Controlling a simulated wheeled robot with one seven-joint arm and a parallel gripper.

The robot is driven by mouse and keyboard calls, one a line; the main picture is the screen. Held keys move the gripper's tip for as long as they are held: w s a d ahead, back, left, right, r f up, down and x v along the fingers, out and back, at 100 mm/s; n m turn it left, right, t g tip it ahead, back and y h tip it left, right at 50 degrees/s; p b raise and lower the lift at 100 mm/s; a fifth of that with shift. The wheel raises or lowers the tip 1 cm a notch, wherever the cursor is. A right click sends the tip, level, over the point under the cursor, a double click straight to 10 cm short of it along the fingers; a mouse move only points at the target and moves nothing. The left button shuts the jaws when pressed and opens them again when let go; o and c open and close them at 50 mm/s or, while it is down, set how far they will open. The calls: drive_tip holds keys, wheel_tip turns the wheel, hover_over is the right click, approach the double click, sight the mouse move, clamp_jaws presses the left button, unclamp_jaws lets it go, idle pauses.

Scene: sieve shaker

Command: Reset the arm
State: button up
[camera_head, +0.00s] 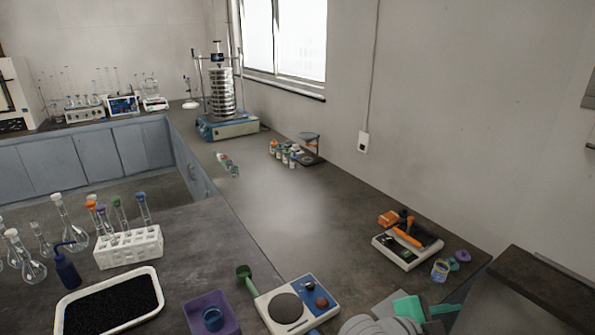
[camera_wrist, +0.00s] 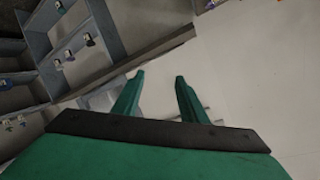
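My gripper (camera_wrist: 160,78) shows in the wrist view with two green fingers standing apart, and nothing is between them. Beyond the fingers are a pale floor or wall surface and tilted grey cabinet-like structures. In the head view my green gripper body and grey wrist (camera_head: 408,308) show at the bottom right, by the near end of the bench; the fingertips cannot be made out clearly there.
The bench (camera_head: 290,205) has a clear middle. Near my arm are a hot-plate-like device (camera_head: 285,308), a scale with an orange-handled tool (camera_head: 408,240) and a small jar (camera_head: 440,270). The sieve shaker (camera_head: 222,95) stands at the back. A black-filled tray (camera_head: 110,305) lies front left.

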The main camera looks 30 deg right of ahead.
drive_tip(key=w+a+n+t+h, duration=0.3)
drive_tip(key=w+a+n+t, duration=0.4)
drive_tip(key=w+n+t, duration=0.45)
drive_tip(key=s+a+f+n+t+y, duration=0.1)
drive_tip(key=a+f+n+t+y, duration=0.2)
drive_tip(key=a+f+n+y, duration=0.5)
drive_tip(key=s+a+f+n+t+y, duration=0.25)
drive_tip(key=a+f+n, duration=0.35)
drive_tip(key=a, duration=0.7)
drive_tip(key=s+a+f+y, duration=0.2)
drive_tip(key=s+a+y, duration=0.1)
drive_tip(key=s+a, duration=0.6)
drive_tip(key=s+a+f+y, duration=0.3)
drive_tip(key=s+a, duration=0.6)
drive_tip(key=a, duration=0.2)
drive_tip(key=shift+s+a, duration=0.15)
drive_tip(key=shift+a, duration=0.25)
